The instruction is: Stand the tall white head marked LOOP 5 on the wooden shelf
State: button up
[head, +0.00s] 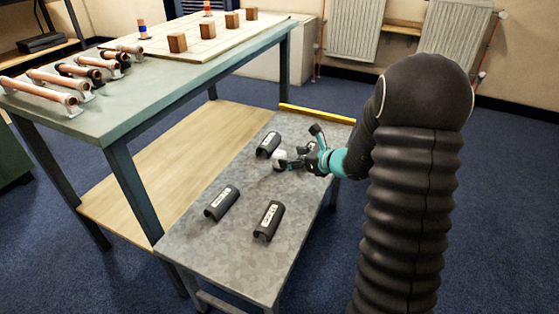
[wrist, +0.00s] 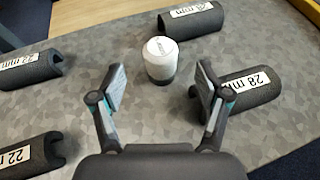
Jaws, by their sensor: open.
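A white head (head: 279,160) stands upright on the grey metal table (head: 232,248). In the wrist view the white head (wrist: 160,58) has a domed top and a grey lower part; its marking is too small to read. My gripper (wrist: 162,86) is open and empty, with its fingers spread on either side of the space just short of the head. In the head view my gripper (head: 299,150) is low over the far part of the table, right beside the head. The wooden shelf (head: 165,175) is the bare lower board of the green bench, left of the table.
Several black foam sleeves lie on the metal table, including a 28 mm one (wrist: 250,88) by my right finger and a 22 mm one (wrist: 32,68) at left. A yellow bar (head: 317,114) edges the table's far end. Copper pipes (head: 45,95) lie on the bench top.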

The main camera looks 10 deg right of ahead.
aim_at(281, 154)
jog(key=shift+r+x, duration=0.1)
jog(key=shift+x, duration=1.4)
jog(key=shift+r+x, duration=0.15)
jog(key=shift+x, duration=1.35)
jog(key=shift+w, duration=0.15)
jog(key=c, duration=1.4)
